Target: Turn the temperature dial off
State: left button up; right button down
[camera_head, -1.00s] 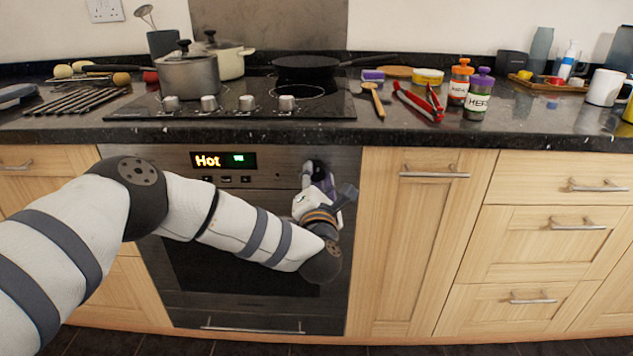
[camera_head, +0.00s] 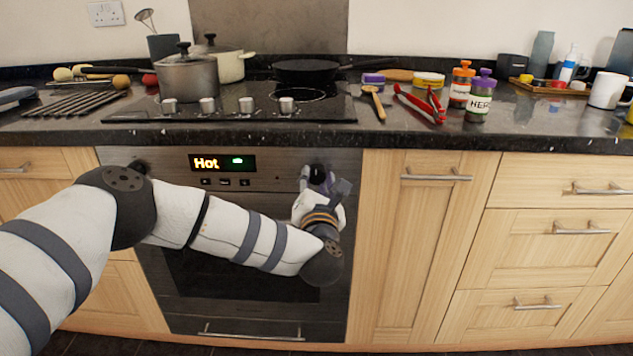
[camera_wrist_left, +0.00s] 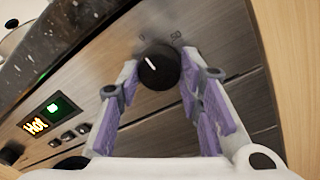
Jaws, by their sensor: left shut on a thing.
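The temperature dial (camera_wrist_left: 158,68) is a round black knob with a white pointer line, on the steel oven panel. The pointer tilts up and to the left in the left wrist view. In the head view the dial (camera_head: 317,171) shows only partly, behind my left gripper (camera_head: 318,184). My left gripper (camera_wrist_left: 159,72) has purple-padded fingers, one on each side of the dial, and is shut on it. The oven display (camera_head: 222,162) reads "Hot" in orange, with a small green sign beside it. My right gripper is not in view.
A second black knob (camera_wrist_left: 11,152) and several small buttons (camera_wrist_left: 68,137) are on the same panel. The oven door handle (camera_head: 252,334) is low down. The dark worktop (camera_head: 420,138) overhangs the panel. A wooden cupboard (camera_head: 420,250) stands to the right.

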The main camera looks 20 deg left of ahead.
pick_arm(q)
jog(key=o, duration=1.2)
jog(key=v, duration=1.2)
